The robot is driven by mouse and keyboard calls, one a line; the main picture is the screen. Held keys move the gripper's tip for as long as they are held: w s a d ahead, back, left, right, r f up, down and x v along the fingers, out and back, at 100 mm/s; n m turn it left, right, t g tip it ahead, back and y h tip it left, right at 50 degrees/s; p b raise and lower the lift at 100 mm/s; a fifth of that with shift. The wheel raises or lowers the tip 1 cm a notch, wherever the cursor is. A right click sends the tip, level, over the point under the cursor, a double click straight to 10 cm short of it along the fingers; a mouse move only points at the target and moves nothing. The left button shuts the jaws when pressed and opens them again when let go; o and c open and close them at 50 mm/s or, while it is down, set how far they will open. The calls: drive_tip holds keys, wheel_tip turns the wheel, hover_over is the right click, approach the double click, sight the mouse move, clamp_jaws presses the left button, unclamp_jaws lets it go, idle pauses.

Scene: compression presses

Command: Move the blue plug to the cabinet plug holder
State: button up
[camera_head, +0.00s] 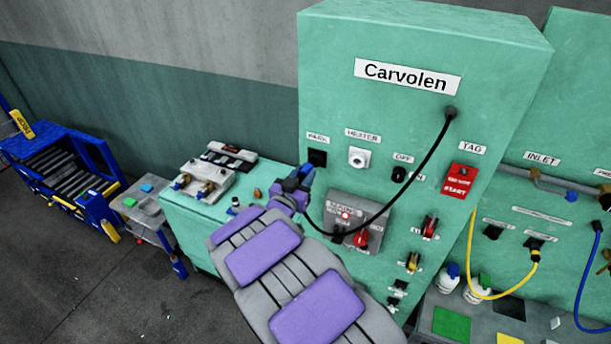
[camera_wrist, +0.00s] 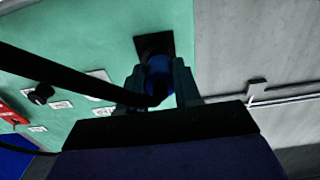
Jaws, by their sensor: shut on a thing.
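The blue plug (camera_wrist: 158,78) is between the fingers of my gripper (camera_wrist: 160,88) in the wrist view, and the gripper is shut on it. A thick black cable (camera_head: 424,162) runs from the plug to the upper right of the Carvolen cabinet (camera_head: 400,35). The cabinet plug holder (camera_head: 317,158) is a black square under the PARK label. It also shows directly beyond the plug in the wrist view (camera_wrist: 168,42), overlapping the plug's far end. I cannot tell whether the plug touches or enters it. In the head view my gripper (camera_head: 300,182) is just below and left of the holder.
The cabinet front carries a white HEATER socket (camera_head: 358,157), a black OFF knob (camera_head: 399,174), a red start switch (camera_head: 460,181) and a grey MAINS box (camera_head: 365,222). A green bench (camera_head: 190,226) with fittings stands left. Yellow (camera_head: 497,295) and blue (camera_head: 586,290) cables hang at the right.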

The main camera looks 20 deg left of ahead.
drive_tip(key=shift+a, duration=0.4)
drive_tip(key=shift+d+r, duration=0.2)
drive_tip(key=shift+d, duration=0.95)
drive_tip(key=shift+w+a+f, duration=0.1)
drive_tip(key=shift+w+a, duration=0.05)
drive_tip(key=shift+a, duration=0.45)
drive_tip(key=shift+w+d, duration=0.35)
drive_tip(key=shift+d, duration=0.1)
drive_tip(key=shift+a, duration=0.2)
drive_tip(key=shift+s, duration=0.4)
drive_tip(key=shift+a, duration=0.15)
drive_tip(key=shift+w+p, duration=0.3)
drive_tip(key=shift+w, duration=0.8)
idle(0.5)
